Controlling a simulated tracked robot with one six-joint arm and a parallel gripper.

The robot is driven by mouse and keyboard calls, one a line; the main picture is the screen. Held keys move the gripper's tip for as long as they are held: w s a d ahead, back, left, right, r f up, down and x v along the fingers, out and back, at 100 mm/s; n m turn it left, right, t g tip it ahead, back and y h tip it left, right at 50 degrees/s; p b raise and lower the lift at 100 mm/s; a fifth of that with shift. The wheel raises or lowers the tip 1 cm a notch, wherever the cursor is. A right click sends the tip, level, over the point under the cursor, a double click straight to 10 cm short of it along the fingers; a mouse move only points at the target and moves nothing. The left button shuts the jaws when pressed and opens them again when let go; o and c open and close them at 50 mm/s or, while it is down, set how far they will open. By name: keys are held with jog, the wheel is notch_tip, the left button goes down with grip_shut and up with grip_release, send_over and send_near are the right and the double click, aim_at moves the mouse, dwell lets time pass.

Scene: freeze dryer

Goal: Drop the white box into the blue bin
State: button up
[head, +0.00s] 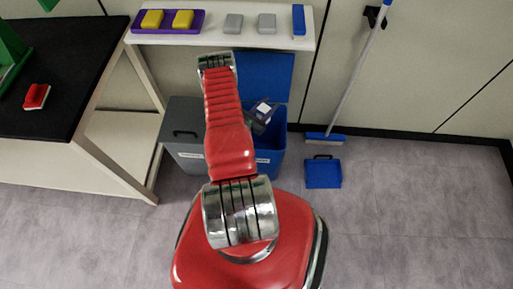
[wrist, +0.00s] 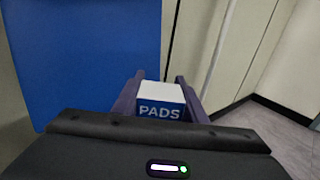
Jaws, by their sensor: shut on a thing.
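The small white box (head: 263,107) is between the fingers of my gripper (head: 260,116), which is shut on it. In the wrist view the white box (wrist: 160,98) shows its blue "PADS" face between the dark fingers of my gripper (wrist: 160,92). The blue bin (head: 272,158) stands on the floor against the wall, partly hidden by my arm. Its blue lid (head: 265,75) is raised behind it. In the head view the box appears over the bin opening; its exact height is hard to tell. The raised lid (wrist: 85,55) fills the left of the wrist view.
A grey bin (head: 184,135) with a closed lid stands left of the blue bin. A shelf (head: 220,39) with a purple tray and sponges is above. A broom (head: 345,85) and a blue dustpan (head: 323,172) are at right. A black-topped table (head: 80,60) is at left.

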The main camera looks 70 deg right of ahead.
jog(key=shift+f, duration=1.4)
jog(key=o, duration=1.1)
jog(key=v, duration=1.3)
jog(key=shift+w+a, duration=0.2)
jog(key=shift+a, duration=0.15)
